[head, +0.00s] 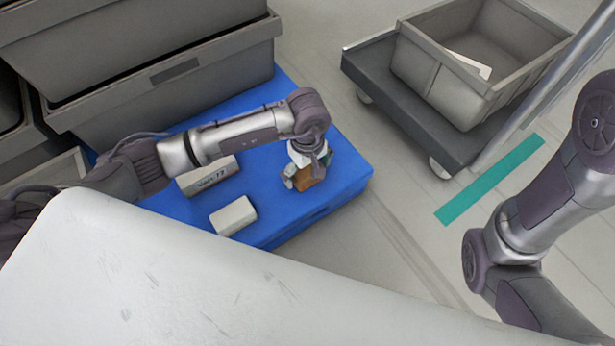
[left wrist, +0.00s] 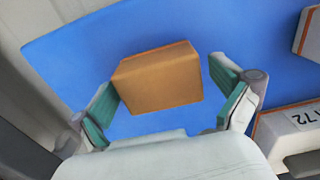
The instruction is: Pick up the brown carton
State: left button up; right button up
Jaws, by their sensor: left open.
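The brown carton (left wrist: 158,80) sits on the blue platform (head: 345,180), near its right end in the head view. In the head view the carton (head: 302,181) is partly hidden by my left gripper (head: 303,179), which points down over it. In the left wrist view my left gripper (left wrist: 163,108) is open, with its green-padded fingers on either side of the carton. Gaps of blue show between the carton and the pads. My right arm shows at the right of the head view; its gripper is out of view.
A white box marked 72 (head: 208,177) and a plain white box (head: 233,215) lie on the blue platform to the left. Stacked grey crates (head: 165,75) stand behind. A dark cart (head: 405,100) carries a grey bin (head: 425,75) at the upper right. A teal strip (head: 490,180) marks the floor.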

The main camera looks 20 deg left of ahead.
pick_arm(q)
jog(key=shift+c, duration=0.3)
jog(key=c, duration=1.2)
jog(key=shift+r, duration=0.15)
